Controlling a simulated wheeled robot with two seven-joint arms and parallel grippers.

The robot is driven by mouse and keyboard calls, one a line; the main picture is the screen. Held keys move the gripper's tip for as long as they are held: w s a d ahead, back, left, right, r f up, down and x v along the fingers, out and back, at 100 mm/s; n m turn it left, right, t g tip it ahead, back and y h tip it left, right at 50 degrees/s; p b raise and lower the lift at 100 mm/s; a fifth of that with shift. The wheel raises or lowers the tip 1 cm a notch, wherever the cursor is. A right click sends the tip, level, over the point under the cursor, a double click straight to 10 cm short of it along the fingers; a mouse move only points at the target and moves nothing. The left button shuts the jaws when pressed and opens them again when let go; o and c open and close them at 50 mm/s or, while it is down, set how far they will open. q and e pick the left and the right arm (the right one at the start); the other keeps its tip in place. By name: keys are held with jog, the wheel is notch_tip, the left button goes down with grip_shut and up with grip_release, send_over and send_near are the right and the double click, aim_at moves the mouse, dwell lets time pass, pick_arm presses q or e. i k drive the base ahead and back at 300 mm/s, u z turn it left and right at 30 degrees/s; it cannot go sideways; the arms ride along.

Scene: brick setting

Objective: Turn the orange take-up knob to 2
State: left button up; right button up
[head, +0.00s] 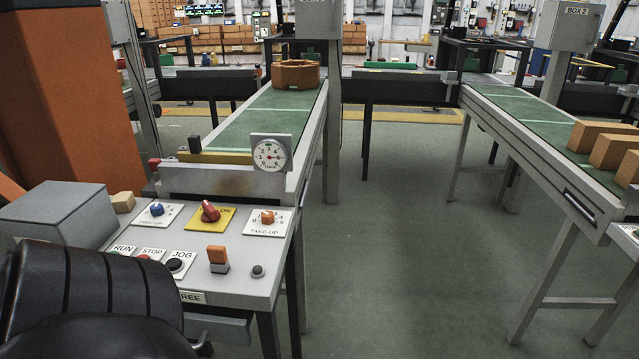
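The orange take-up knob (267,217) sits on a white plate marked TAKE-UP (265,231), at the right of the grey control panel (230,296). Small numbers are printed around the knob, but the one it points at is too small to tell. A round white dial gauge (271,154) stands behind the panel at the belt's end. Its needle points roughly to the right. Neither of my grippers is in view.
A red knob (210,212) on a yellow plate and a blue knob (157,209) sit left of the take-up knob. An orange-and-grey block switch (218,260) and a dark button (258,271) are in front. A black part of my arm covers the lower left. Open floor lies right.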

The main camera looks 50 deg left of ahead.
aim_at(268, 217)
jog(key=u, duration=0.5)
jog(key=i, duration=1)
jog(key=u, duration=1.1)
jog(key=i, duration=0.2)
jog(key=u, duration=0.1)
